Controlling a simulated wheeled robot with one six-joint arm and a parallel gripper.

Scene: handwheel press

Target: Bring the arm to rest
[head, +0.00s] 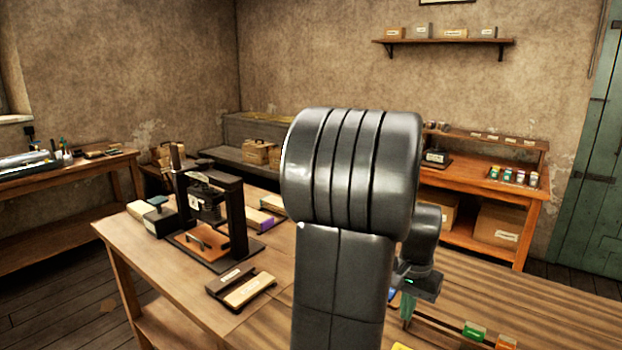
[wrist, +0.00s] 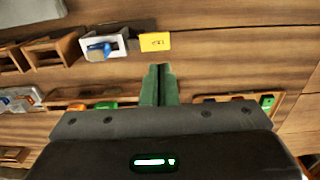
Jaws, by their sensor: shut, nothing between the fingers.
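My arm stands raised in the middle of the head view and hides much of the bench behind it. My gripper (wrist: 160,70) has green fingers that meet, with nothing between them. In the head view its green fingers (head: 407,306) show partly beside my arm, pointing down over the bench (head: 190,280). In the wrist view the fingers are over the wooden bench top, close to a yellow label (wrist: 155,41) and a white holder with a blue piece (wrist: 98,47). I cannot tell the exact height of the fingertips above the bench.
A dark handwheel press (head: 240,220) stands on the bench's left part, with labelled blocks (head: 248,290) in front. Small green (head: 474,331) and orange (head: 505,342) pieces lie at the lower right. Wooden holders (wrist: 52,50) line the wrist view's left.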

